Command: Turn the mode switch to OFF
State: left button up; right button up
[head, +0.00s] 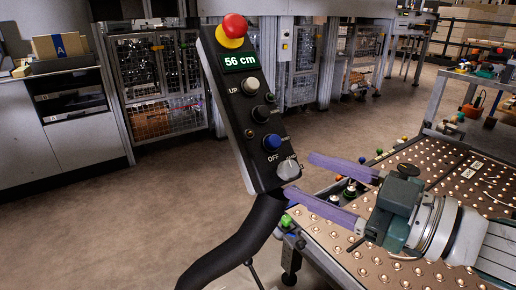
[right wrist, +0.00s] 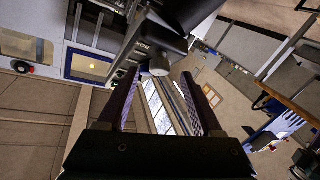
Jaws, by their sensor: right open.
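The mode switch (head: 288,169) is a light grey knob at the lower end of a tilted black control pendant (head: 238,108). The label OFF is printed to its upper left; another label near it is too small to read. The way the knob points cannot be told. My right gripper (head: 299,176) comes from the right, open, its two purple fingertips just right of the knob, one above and one below. In the right wrist view the knob (right wrist: 158,66) shows between and beyond the fingertips (right wrist: 160,76). No contact is visible. My left gripper is out of view.
The pendant also carries a red mushroom button (head: 234,26), a 56 cm display (head: 241,61), and white, black and blue (head: 271,142) buttons. A black curved arm (head: 238,240) holds it. A ball-studded table (head: 365,255) lies under my right gripper. Floor is clear at left.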

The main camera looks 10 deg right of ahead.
jog(key=v, duration=0.7)
jog(key=shift+s+d+p, duration=0.2)
jog(key=shift+s+p, duration=0.05)
jog(key=shift+p, duration=0.2)
notch_tip(320, 180, up, 12)
jog(key=m+g+h+p, duration=0.1)
jog(key=m+h+p, duration=0.7)
jog(key=p, duration=0.8)
jog(key=s+a+r+m+g+h+p, duration=0.25)
jog(key=s+r+g+p, duration=0.65)
jog(key=s+r+p, duration=0.75)
notch_tip(320, 180, up, 33)
jog(key=p, duration=3.4)
jog(key=shift+s+d+n, duration=0.35)
jog(key=shift+s, duration=0.1)
jog(key=shift+r, duration=0.1)
